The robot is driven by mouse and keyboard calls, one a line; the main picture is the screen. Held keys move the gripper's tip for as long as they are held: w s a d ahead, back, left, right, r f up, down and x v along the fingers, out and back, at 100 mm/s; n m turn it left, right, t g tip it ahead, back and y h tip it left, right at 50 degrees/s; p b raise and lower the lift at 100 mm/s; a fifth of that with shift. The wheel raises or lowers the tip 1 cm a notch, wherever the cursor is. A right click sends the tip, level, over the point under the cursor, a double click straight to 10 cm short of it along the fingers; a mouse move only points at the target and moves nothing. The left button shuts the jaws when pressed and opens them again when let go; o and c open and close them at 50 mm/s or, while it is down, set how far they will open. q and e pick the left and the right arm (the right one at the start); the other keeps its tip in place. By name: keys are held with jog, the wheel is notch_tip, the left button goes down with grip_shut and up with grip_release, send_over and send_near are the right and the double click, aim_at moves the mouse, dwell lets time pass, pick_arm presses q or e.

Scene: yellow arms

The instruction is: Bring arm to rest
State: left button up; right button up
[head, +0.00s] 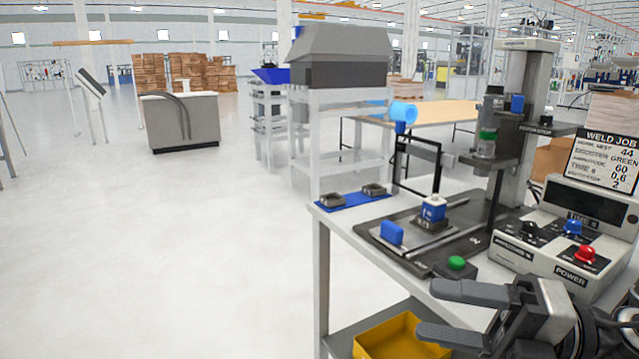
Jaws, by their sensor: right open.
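My right gripper (440,312) is in the lower right of the head view, over the near side of the workbench (340,222). Its two grey fingers point left and stand well apart, with nothing between them. The green button (456,263) on its dark box is just beyond the upper finger; the depth gap between them is hard to tell. The rest of my right arm runs off the lower right corner. My left gripper is not in view.
A welding press (515,120) stands on the bench, with a blue-and-white part (433,208) on its base. A control box (565,240) with knobs and a job card (607,160) are at right. A yellow bin (385,338) sits below the bench top. Open floor (150,250) lies left.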

notch_tip(320, 180, down, 14)
jog(key=w+d+m+t+h+p, duration=0.1)
jog(key=w+d+m+t+h, duration=0.15)
jog(key=m+t+h, duration=1.5)
jog(key=s+a+f+m+g+y, duration=0.1)
jog(key=s+a+f+m+g, duration=0.1)
jog(key=s+f+m+g, duration=0.3)
jog(key=s+a+f+m+g+y, duration=0.2)
jog(key=s+f+m+g, duration=0.3)
jog(key=f+m, duration=0.5)
jog(key=shift+s+f+g+p, duration=0.15)
jog(key=shift+f+g+p, duration=0.15)
jog(key=shift+g, duration=0.75)
jog(key=shift+a, duration=0.1)
